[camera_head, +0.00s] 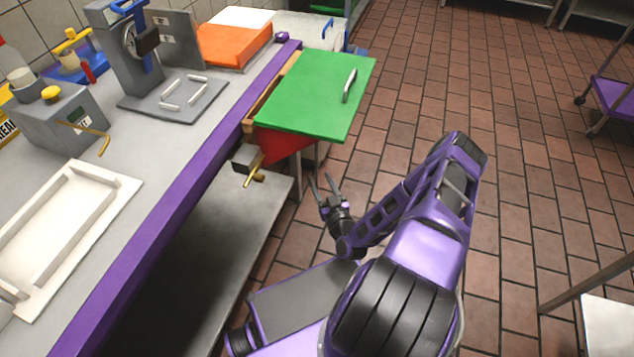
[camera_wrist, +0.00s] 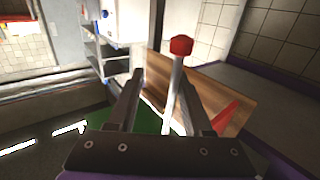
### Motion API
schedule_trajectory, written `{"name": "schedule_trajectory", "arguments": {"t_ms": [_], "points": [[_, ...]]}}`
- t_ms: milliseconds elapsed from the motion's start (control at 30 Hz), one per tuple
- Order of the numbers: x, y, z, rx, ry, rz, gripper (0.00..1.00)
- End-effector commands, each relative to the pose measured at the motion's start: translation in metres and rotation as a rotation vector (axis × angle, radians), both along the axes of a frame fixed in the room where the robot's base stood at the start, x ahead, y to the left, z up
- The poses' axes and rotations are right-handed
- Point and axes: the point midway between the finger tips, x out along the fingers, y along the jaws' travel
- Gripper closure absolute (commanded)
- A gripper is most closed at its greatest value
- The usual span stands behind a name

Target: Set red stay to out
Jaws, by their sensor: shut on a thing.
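A green board (camera_head: 315,95) with a metal handle (camera_head: 349,85) sits at the counter's right end. A red panel (camera_head: 283,143) shows under its front edge; I take this as the red stay. My gripper (camera_head: 322,182) is low, in front of and below the board. In the wrist view, a pale rod with a red knob (camera_wrist: 181,46) stands between my fingers (camera_wrist: 160,80), nearer the right one. The gripper is shut on this rod, though the contact is hard to see. A red strip (camera_wrist: 226,115) shows to the right. Whether rod and panel are joined is unclear.
The purple-edged counter (camera_head: 190,125) runs along the left, with a grey lower shelf (camera_head: 215,230) beneath it. Brass fittings (camera_head: 254,170) jut out near the red panel. A wooden panel (camera_wrist: 215,90) lies behind the rod.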

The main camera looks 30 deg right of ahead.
Motion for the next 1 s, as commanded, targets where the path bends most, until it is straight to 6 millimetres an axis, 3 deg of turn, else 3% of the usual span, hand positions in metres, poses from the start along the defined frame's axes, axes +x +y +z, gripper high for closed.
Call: {"name": "schedule_trajectory", "arguments": {"t_ms": [67,1000], "points": [[-0.0019,-0.0039,-0.0023,-0.003,0.005,-0.009,0.58],[0.0008,0.0024,-0.0019,0.005,0.004,0.004,0.58]]}}
